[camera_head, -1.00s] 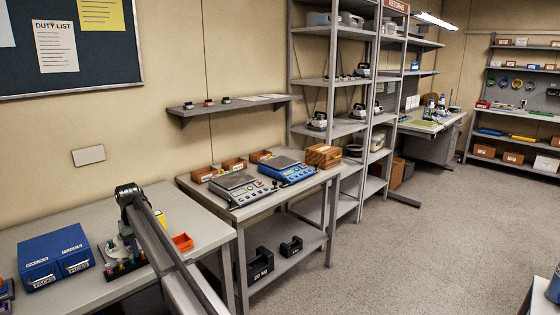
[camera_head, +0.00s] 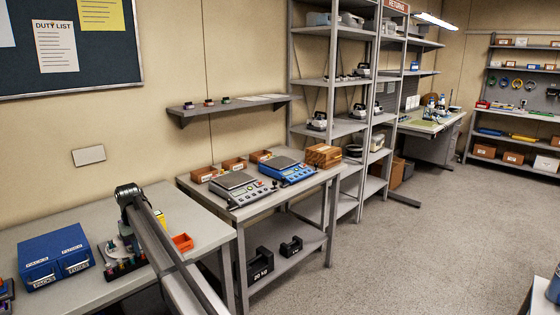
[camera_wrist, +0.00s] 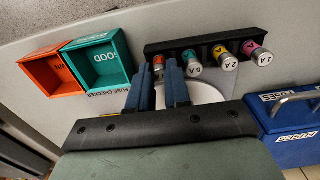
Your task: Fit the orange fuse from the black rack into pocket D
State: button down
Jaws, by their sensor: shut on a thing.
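The black rack (camera_wrist: 205,42) runs across the upper middle of the wrist view. An orange fuse (camera_wrist: 158,60) is at its left end, partly hidden by the fingertips. My gripper (camera_wrist: 166,68) has its two blue fingers close together, shut on the orange fuse, which still appears to be at the rack. A teal 5A fuse (camera_wrist: 191,62), a yellow 2A fuse (camera_wrist: 224,56) and a pink 1A fuse (camera_wrist: 256,52) stand to the right in the rack. A white round surface (camera_wrist: 205,92) shows behind the fingers. No pocket marked D can be made out.
A teal tray marked GOOD (camera_wrist: 124,62) and an orange tray (camera_wrist: 38,82) lie left of the rack. A blue drawer box (camera_wrist: 290,115) stands at the right; it also shows in the head view (camera_head: 50,248). The orange tray (camera_head: 183,242) sits near the bench edge.

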aim_at(141, 250)
jog(key=shift+r, duration=0.15)
jog(key=shift+r, duration=3.3)
jog(key=shift+w+a, duration=0.1)
jog(key=c, duration=1.9)
grip_release()
jog(key=w+a, duration=0.1)
jog(key=w+a+r, duration=0.1)
jog(key=a, duration=0.1)
jog(key=w+a+r, duration=0.1)
jog(key=a, duration=0.1)
jog(key=shift+r, duration=0.15)
jog(key=shift+o, duration=0.2)
jog(key=shift+s+f, duration=0.1)
jog(key=shift+f, duration=2.5)
jog(key=shift+f, duration=1.05)
jog(key=o, duration=0.5)
jog(key=shift+c, duration=0.2)
jog(key=shift+r, duration=0.15)
